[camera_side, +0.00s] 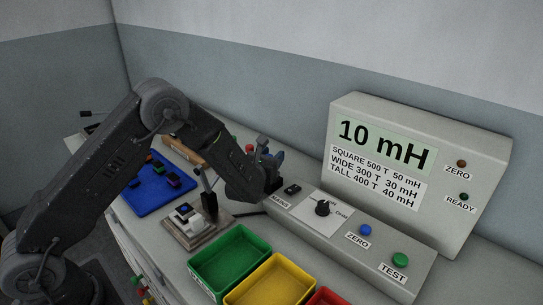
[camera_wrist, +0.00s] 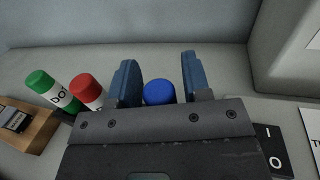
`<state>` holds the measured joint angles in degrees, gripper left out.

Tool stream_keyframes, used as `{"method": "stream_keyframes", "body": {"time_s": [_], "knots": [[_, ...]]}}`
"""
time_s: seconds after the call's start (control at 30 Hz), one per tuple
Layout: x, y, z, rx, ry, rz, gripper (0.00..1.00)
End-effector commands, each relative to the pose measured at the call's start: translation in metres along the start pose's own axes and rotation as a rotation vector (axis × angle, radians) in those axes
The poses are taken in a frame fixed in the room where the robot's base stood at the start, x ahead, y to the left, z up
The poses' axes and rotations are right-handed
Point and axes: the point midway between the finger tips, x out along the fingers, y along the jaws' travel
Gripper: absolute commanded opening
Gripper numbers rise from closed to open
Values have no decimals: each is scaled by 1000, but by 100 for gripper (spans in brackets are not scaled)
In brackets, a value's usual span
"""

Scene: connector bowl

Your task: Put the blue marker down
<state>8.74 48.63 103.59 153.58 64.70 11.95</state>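The blue marker shows as a round blue cap (camera_wrist: 159,92) in the wrist view, between the two blue fingers of my gripper (camera_wrist: 158,75). The cap meets the edge of the left finger in the picture, and a narrow gap shows between it and the right finger. The fingers look open around it. The marker's lower body is hidden behind the gripper's front edge, so I cannot see whether it touches the table. In the side view my gripper (camera_side: 272,163) is low behind the console, and the blue marker cannot be told apart from the blue fingers.
A red-capped marker (camera_wrist: 88,91) and a green-capped marker (camera_wrist: 49,88) are left of my gripper. A wooden block (camera_wrist: 28,122) lies farther left. The console (camera_side: 345,232) and display box (camera_side: 470,165) are right. Green (camera_side: 232,262) and yellow (camera_side: 270,285) bins are in front.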

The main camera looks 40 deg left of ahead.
Motion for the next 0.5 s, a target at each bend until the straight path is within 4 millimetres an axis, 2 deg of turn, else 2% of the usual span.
{"method": "stream_keyframes", "body": {"time_s": [0.07,0.37,0.5], "knots": [[0,0,0,0,0,0,51],[0,0,4,-1,-1,0,51],[-16,-1,3,0,2,-1,51]]}}
